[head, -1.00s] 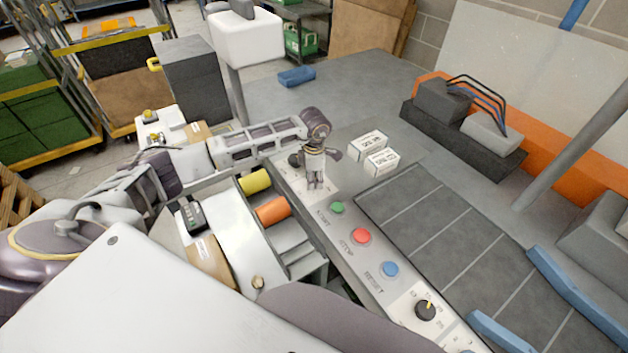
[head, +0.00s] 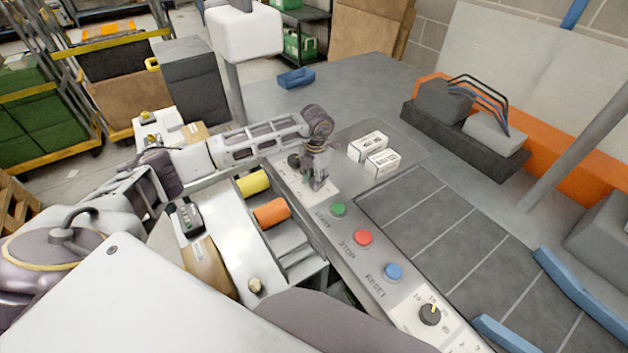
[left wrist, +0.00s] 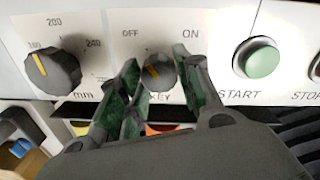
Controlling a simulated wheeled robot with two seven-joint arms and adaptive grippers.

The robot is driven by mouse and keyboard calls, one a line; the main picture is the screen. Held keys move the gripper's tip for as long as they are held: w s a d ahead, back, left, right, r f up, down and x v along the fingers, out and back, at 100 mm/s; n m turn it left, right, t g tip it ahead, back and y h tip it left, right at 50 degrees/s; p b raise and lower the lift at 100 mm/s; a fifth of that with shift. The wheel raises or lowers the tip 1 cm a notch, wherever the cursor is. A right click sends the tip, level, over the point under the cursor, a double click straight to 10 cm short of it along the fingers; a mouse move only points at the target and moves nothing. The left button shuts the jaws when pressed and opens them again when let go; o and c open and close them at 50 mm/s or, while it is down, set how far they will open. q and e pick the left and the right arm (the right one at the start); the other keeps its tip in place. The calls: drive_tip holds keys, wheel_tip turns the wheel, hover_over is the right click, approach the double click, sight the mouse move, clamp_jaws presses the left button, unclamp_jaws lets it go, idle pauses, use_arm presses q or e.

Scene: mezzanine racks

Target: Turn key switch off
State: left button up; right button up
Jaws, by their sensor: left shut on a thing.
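The key switch (left wrist: 158,73) shows in the left wrist view as a round grey knob with a yellow mark, between the printed words OFF on the left and ON on the right. The mark is tilted and partly hidden, so its exact setting is hard to read. My left gripper (head: 317,184) reaches down to the panel's far end in the head view. In the left wrist view its green-padded fingers (left wrist: 155,90) stand on either side of the knob, shut on it. In the head view the gripper hides the switch. My right gripper is not in view.
The green START button (left wrist: 261,58) is close to the right of the fingers, and a dial (left wrist: 53,68) is to the left. The red STOP button (head: 363,237), blue RESET button (head: 393,271) and another knob (head: 430,314) follow along the panel. Two small white boxes (head: 368,146) stand behind.

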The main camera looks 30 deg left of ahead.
use_arm(q)
drive_tip(key=shift+n, duration=1.1)
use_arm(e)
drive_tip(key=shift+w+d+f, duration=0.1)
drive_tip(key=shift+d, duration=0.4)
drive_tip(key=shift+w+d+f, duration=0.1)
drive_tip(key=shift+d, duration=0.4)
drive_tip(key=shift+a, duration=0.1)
